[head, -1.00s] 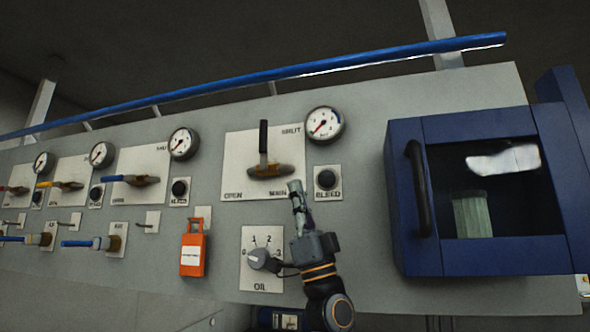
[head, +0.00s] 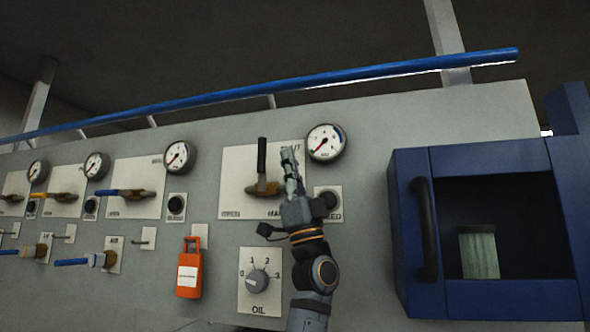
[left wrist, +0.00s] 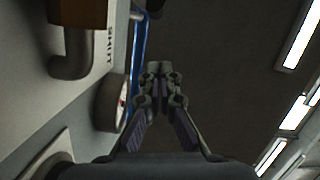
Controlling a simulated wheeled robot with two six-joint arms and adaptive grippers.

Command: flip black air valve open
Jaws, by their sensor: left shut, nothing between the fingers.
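The black air valve handle (head: 262,155) stands upright from its brass body on the white plate (head: 232,190), which has lettering at its lower left, lower middle and upper right. My left gripper (head: 290,158) is shut and empty. In the head view it appears just right of the handle, pointing up, apart from it. My right gripper is not in view.
A gauge (head: 325,142) sits right of the plate, close to my gripper. The bleed button (head: 328,200) is partly behind my wrist. Below are the oil dial (head: 257,281) and an orange tag (head: 189,275). A blue cabinet (head: 408,270) stands right; a blue pipe (head: 300,83) runs above.

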